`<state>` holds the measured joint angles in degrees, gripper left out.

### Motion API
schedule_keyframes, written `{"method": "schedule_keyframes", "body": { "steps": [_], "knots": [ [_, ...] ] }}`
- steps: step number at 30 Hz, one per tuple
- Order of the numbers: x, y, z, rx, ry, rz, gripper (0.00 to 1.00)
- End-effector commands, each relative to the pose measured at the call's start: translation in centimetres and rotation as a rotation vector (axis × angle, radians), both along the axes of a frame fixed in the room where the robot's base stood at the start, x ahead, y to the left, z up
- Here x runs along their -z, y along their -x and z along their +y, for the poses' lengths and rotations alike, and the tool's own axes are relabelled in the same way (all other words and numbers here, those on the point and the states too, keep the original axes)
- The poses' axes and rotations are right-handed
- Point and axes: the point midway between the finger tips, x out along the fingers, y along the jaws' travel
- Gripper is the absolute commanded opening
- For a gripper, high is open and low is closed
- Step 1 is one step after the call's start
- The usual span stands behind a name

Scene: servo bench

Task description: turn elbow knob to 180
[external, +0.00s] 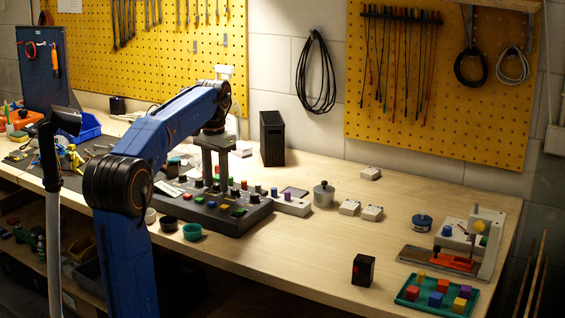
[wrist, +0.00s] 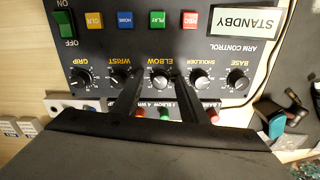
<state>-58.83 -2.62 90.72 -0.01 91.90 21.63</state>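The black control panel (wrist: 218,47) fills much of the wrist view, with its lettering upside down. The black elbow knob (wrist: 158,79) is in the middle of a row, below its ELBOW label in the picture. My gripper (wrist: 156,75) is open, with one dark finger on each side of the elbow knob. Gaps show between knob and fingers; I cannot tell their height above the panel or read the pointer exactly. In the external view, my gripper (external: 224,182) points down over the panel (external: 245,212), and the elbow knob cannot be singled out.
The wrist knob (wrist: 120,79) and shoulder knob (wrist: 197,79) sit close outside my fingers. Coloured buttons, a green switch (wrist: 65,23) and a STANDBY display (wrist: 240,20) share the panel. Teal cup (external: 192,231) stands at the panel's front.

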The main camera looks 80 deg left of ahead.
Motion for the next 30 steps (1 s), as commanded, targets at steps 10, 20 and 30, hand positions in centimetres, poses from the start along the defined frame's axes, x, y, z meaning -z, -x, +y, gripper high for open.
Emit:
{"method": "schedule_keyframes", "body": {
  "steps": [10, 20, 30],
  "knots": [
    [-4.4, -0.1, 0.1, 0.0, -0.003, -0.002, 0.39],
    [-11.0, -0.1, 0.1, 0.0, -0.002, -0.001, 0.39],
    [-16.3, 0.0, 0.0, 0.0, -0.002, -0.001, 0.39]
  ]
}}
